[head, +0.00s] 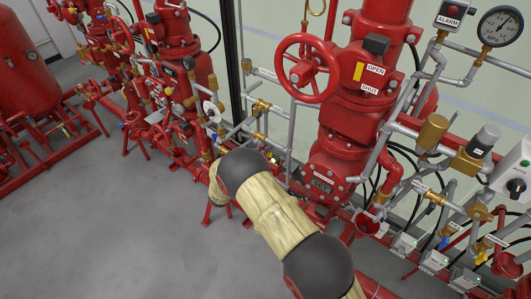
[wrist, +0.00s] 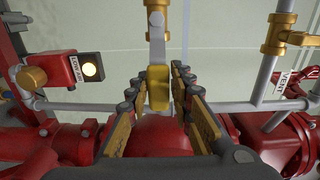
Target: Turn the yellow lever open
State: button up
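The yellow lever (wrist: 158,92) shows in the wrist view. It hangs down from a pale metal arm under a brass fitting (wrist: 156,4) at the top of the picture. My gripper (wrist: 165,80) is open, with one finger to the left of the lever's yellow end and one to the right. The left fingertip is very close to the yellow end; I cannot tell whether it touches. A narrow gap shows on the right. In the head view my arm covers the area around the gripper, and I cannot make out this lever there.
A red box with a lit lamp (wrist: 90,68) is left of the gripper, and a VENT-labelled pipe (wrist: 283,92) is right. Red pipework lies below. The head view shows a red handwheel (head: 306,67), a pressure gauge (head: 500,27) and open grey floor (head: 90,230) at left.

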jog(key=o, duration=0.3)
jog(key=shift+o, duration=0.2)
jog(key=v, duration=1.2)
jog(key=shift+f, duration=0.1)
